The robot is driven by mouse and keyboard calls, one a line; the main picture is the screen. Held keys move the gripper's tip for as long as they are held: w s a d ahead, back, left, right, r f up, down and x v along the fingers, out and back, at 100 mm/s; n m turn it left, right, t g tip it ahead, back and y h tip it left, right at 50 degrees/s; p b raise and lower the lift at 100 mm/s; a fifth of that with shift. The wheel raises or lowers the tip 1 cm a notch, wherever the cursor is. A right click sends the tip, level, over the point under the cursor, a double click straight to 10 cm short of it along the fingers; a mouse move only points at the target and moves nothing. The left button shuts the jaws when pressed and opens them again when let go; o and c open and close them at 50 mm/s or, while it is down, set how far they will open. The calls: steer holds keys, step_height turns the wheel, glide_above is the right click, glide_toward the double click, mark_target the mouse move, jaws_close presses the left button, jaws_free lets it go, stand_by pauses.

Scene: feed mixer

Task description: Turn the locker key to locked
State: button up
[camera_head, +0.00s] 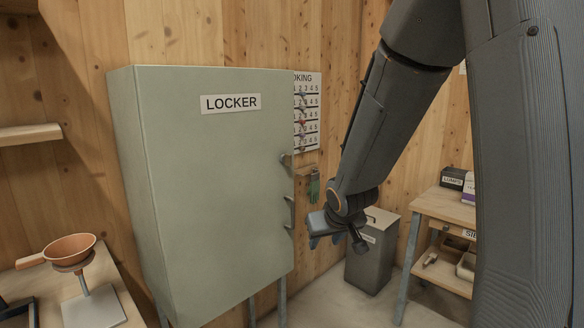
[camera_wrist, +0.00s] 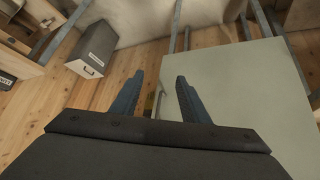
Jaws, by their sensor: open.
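The pale green locker (camera_head: 205,200) with a LOCKER label stands at the left in the head view. A small metal fitting (camera_head: 286,159) sits high on its right edge, seemingly the lock; whether a key is in it, and which way it is turned, I cannot tell. A handle-like piece (camera_head: 289,214) is below it. My gripper (camera_head: 318,232) is to the right of the locker's edge, lower than the fitting. In the wrist view my gripper (camera_wrist: 158,80) is open and empty, with the locker (camera_wrist: 250,90) at its right. No key is visible there.
A grey bin (camera_head: 372,255) stands on the floor behind my gripper; a wooden bench (camera_head: 445,208) is at the right. Green gloves (camera_head: 314,188) hang by the wall chart (camera_head: 308,110). A copper-coloured scoop (camera_head: 68,249) is on the left table.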

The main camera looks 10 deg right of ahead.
steer(key=w+d+r+n+t+y+b, duration=0.1)
steer(key=w+d+r+t, duration=0.2)
steer(key=w, duration=0.5)
steer(key=w+r+n+t+y+b, duration=0.1)
steer(key=w+r+t+y+b, duration=0.15)
steer(key=w+r, duration=0.45)
steer(key=n+t+y+b, duration=0.2)
steer(key=n+t+y, duration=0.15)
steer(key=y, duration=0.25)
glide_toward(291, 160)
steer(key=w+g, duration=0.1)
steer(key=w, duration=0.1)
steer(key=shift+n, duration=0.25)
steer(key=x, duration=0.2)
steer(key=p+x, duration=0.1)
steer(key=x, duration=0.4)
steer(key=shift+a+r, duration=0.35)
steer(key=shift+r, duration=0.05)
steer(key=shift+c, duration=0.3)
steer(key=c, duration=1)
steer(key=shift+o, duration=0.2)
